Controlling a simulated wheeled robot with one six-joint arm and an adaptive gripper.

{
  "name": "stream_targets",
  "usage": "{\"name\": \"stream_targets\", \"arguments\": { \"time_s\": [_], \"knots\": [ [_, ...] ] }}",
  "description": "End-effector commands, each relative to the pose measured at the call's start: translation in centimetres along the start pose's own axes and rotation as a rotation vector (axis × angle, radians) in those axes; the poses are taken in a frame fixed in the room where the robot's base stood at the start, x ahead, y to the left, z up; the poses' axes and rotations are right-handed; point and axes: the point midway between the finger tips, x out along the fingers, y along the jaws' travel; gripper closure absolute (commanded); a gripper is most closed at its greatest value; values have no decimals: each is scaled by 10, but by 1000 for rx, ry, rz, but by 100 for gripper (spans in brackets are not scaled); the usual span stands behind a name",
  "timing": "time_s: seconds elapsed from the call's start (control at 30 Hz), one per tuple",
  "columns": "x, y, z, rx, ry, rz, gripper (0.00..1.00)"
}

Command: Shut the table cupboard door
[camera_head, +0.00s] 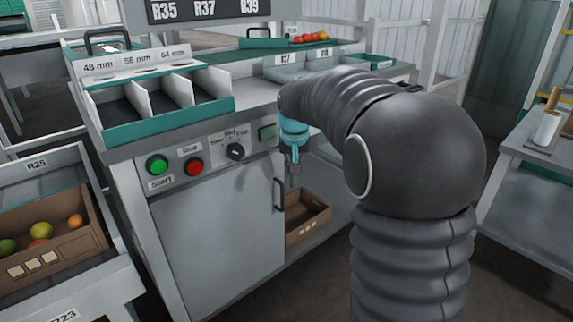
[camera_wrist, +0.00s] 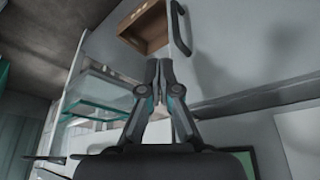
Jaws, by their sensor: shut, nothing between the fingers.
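The table cupboard door (camera_head: 220,235) is a grey panel under the control panel at the front of the table. Its dark bar handle (camera_head: 277,195) is upright near the door's right edge. In the wrist view the handle (camera_wrist: 180,28) shows at the top, with the door (camera_wrist: 245,55) to the right. I cannot tell whether the door is fully flush with its frame. My gripper (camera_head: 294,183) points down just right of the handle, apart from it in the picture. The wrist view shows its fingers (camera_wrist: 159,64) together and empty.
A brown carton (camera_head: 306,217) stands on the open lower shelf right of the door. Green and red buttons (camera_head: 157,164) and a dial (camera_head: 235,152) sit above the door. A sorting tray (camera_head: 165,120) lies on top. A fruit crate (camera_head: 50,255) stands at left.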

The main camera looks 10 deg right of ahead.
Motion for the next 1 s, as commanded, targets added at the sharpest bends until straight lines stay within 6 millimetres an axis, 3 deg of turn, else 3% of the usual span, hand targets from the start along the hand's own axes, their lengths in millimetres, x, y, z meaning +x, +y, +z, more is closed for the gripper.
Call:
{"name": "stream_targets", "arguments": {
  "time_s": [0.07, 0.4, 0.6, 0.77, 0.87, 1.0],
  "knots": [
    [-2, 11, 9, 3, 2, 1, 100],
    [-72, 20, 2, -5, 2, -3, 100],
    [-94, 26, 1, -5, 1, -2, 100],
    [-97, 27, -1, -22, 10, -5, 100],
    [-80, 28, 15, -35, -23, -5, 100],
    [-68, 29, 53, -55, -59, -9, 100]
  ]
}}
